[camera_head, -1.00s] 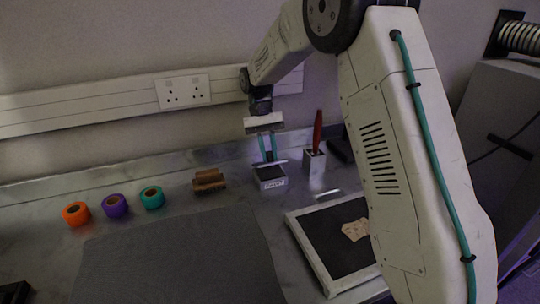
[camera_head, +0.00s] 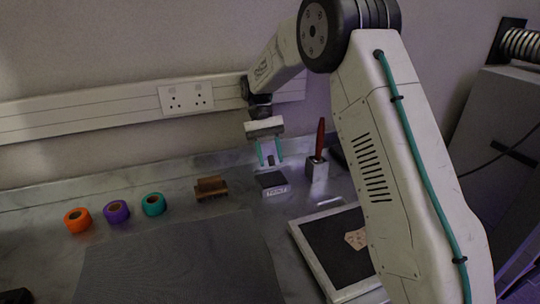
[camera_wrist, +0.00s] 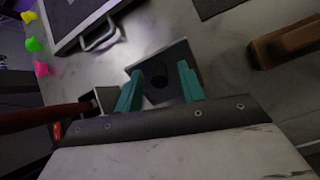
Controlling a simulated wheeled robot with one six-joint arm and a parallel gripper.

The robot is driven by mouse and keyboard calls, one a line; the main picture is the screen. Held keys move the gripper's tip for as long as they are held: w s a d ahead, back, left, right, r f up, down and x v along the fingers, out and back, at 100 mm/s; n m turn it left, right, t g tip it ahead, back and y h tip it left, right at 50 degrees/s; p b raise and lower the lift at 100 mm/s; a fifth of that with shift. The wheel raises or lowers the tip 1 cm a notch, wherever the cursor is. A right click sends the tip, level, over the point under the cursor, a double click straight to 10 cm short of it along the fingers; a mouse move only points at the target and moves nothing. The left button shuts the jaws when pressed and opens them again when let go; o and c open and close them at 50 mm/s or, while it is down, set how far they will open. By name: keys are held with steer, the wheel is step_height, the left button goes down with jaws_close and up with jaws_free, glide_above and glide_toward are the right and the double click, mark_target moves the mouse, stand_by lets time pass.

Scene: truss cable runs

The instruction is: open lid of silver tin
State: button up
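The silver tin (camera_head: 275,190) is a small square box with a label on its front, standing upright on the bench. Its top looks dark in the head view. The wrist view shows a square grey surface with pale edges (camera_wrist: 182,52) and a dark round spot (camera_wrist: 158,88); I cannot tell whether this is the lid or the inside. My gripper (camera_head: 269,160) is above and slightly behind the tin, its teal fingers apart. A small dark thing shows between them in the head view; I cannot tell whether they touch it. In the wrist view my gripper (camera_wrist: 160,88) straddles the dark spot.
A holder (camera_head: 317,170) with a red-handled tool (camera_head: 320,138) stands close to the tin's right. A brown block-like object (camera_head: 211,188) lies to its left, beyond it teal, purple and orange rolls (camera_head: 116,211). A framed dark tray (camera_head: 318,264) is at front right. A grey mat (camera_head: 180,262) covers the front.

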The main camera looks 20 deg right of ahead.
steer(key=shift+r, duration=0.5)
step_height(320, 180, up, 3)
steer(key=shift+f, duration=0.1)
steer(key=s+r, duration=0.1)
steer(key=s, duration=1.5)
steer(key=shift+r, duration=0.1)
